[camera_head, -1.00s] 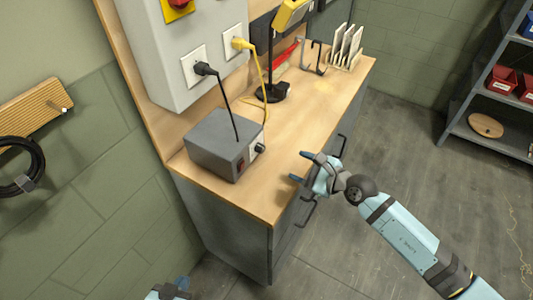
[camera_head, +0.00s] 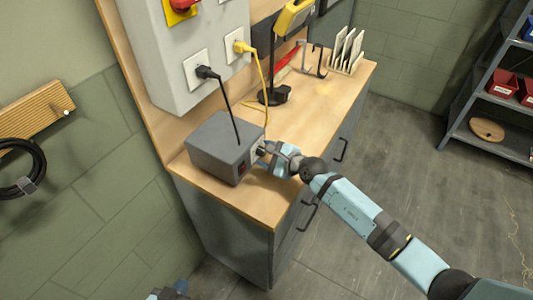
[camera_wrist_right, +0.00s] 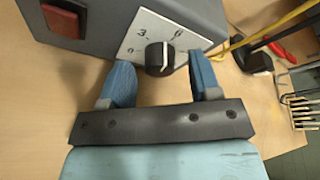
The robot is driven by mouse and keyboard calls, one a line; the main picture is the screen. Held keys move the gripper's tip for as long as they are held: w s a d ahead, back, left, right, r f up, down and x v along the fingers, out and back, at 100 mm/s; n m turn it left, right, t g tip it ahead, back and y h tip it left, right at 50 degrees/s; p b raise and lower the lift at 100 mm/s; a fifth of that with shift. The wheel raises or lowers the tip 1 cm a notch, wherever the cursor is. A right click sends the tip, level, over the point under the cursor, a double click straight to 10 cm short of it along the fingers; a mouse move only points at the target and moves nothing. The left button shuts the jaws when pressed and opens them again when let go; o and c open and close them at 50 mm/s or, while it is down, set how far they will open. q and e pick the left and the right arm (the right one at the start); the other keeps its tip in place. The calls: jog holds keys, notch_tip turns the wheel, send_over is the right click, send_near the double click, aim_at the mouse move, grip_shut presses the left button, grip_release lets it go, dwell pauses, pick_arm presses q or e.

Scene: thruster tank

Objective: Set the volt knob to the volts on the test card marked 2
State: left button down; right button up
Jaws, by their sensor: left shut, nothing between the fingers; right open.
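The volt knob (camera_wrist_right: 160,58) is a black round knob with a pale pointer line, on a white dial plate (camera_wrist_right: 150,30) with printed numbers, only partly readable. It is on the front of the grey power box (camera_head: 222,146), which stands on the workbench. My right gripper (camera_wrist_right: 165,80) is open, its two blue fingers on either side of the knob, with gaps visible. In the head view my right gripper (camera_head: 268,155) is at the box's front face and hides most of the knob. My left gripper (camera_head: 172,291) is at the bottom edge, mostly cut off. White cards (camera_head: 347,48) stand in a rack at the back; their markings are unreadable.
A red switch (camera_wrist_right: 62,20) is left of the dial. A black cable and a yellow cable (camera_head: 262,85) run from the wall sockets. The bench front right is clear.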

jog(key=shift+w+a+f, duration=0.1)
jog(key=shift+w+a, duration=0.05)
jog(key=c, duration=0.9)
